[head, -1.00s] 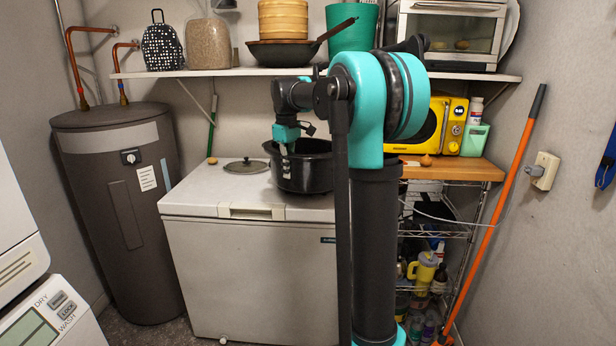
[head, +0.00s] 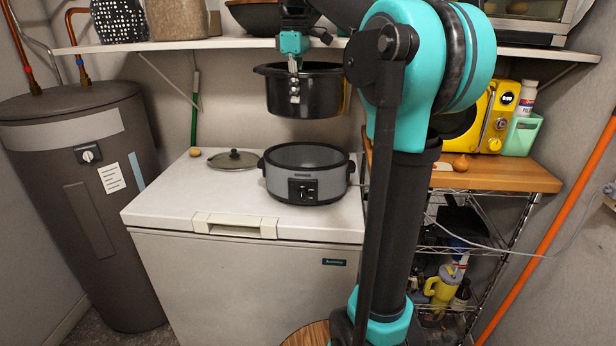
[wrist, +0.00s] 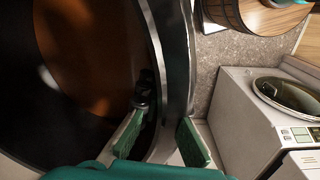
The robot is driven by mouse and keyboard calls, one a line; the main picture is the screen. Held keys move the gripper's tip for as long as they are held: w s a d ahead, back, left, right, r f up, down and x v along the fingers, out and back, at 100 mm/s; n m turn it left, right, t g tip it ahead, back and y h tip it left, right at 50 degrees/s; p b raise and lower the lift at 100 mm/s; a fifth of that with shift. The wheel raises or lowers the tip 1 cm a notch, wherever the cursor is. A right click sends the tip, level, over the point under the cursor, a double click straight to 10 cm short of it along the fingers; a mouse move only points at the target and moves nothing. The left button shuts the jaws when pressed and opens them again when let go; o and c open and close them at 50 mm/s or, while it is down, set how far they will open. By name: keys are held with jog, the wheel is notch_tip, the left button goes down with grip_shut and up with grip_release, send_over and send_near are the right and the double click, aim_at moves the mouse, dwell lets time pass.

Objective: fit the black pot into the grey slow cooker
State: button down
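The black pot (head: 325,95) hangs in the air, roughly level, above the grey slow cooker in the head view. My gripper (head: 294,80) is shut on the near side of its rim, fingers pointing down. In the wrist view my gripper (wrist: 160,142) has one finger on each side of the pot's rim (wrist: 176,60), and the dark inside of the pot fills the left. The grey slow cooker (head: 334,184) stands upright on the white chest freezer (head: 160,205), open at the top, controls facing front. A gap shows between pot and cooker; their exact depth alignment is unclear.
A loaded wall shelf (head: 200,44) runs close behind the pot. A wooden counter (head: 510,174) with a yellow microwave (head: 497,117) is to the right.

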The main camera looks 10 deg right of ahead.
jog(key=shift+w+d+r, duration=0.1)
jog(key=shift+w+r, duration=0.05)
jog(key=shift+w+f, duration=0.1)
jog(key=shift+f, duration=0.15)
notch_tip(320, 180, down, 19)
dwell(0.5)
jog(key=shift+s+f, duration=0.25)
jog(key=shift+f, duration=0.4)
jog(key=c, duration=1.9)
grip_release()
jog(key=shift+d, duration=0.1)
jog(key=shift+o, duration=0.9)
jog(key=shift+w+f, duration=0.2)
jog(key=shift+w, duration=0.05)
jog(key=shift+r, duration=0.15)
